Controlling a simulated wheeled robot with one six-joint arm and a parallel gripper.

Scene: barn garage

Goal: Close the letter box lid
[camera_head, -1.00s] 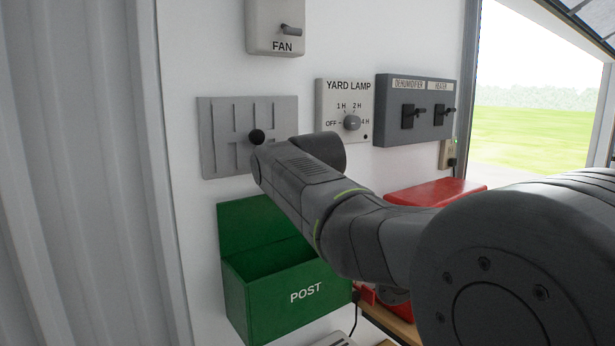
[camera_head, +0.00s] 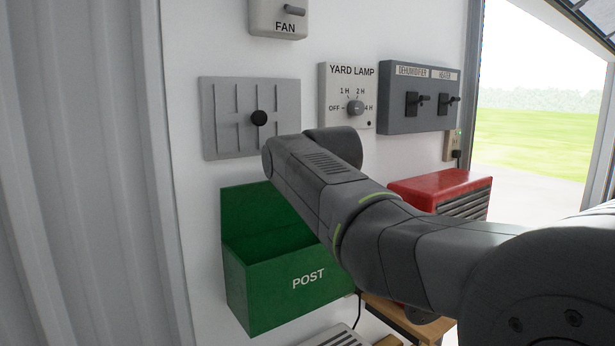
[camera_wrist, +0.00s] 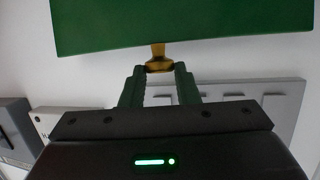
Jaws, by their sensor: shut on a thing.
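The green letter box (camera_head: 290,290), marked POST, is on the white wall, its top open. Its green lid (camera_head: 245,212) stands raised at the back, against the wall; its right part is hidden by my arm. In the wrist view the lid (camera_wrist: 180,25) fills the top, with a small brass knob (camera_wrist: 158,62) on its edge. My gripper (camera_wrist: 158,74) has its green fingers shut on this knob. The gripper is hidden behind my arm in the head view.
Above the box is a grey slotted plate with a black-knobbed lever (camera_head: 259,118). A yard lamp dial (camera_head: 355,107) and a dark switch panel (camera_head: 418,97) are to its right. A red toolbox (camera_head: 440,190) stands on a wooden bench (camera_head: 405,320) behind my arm.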

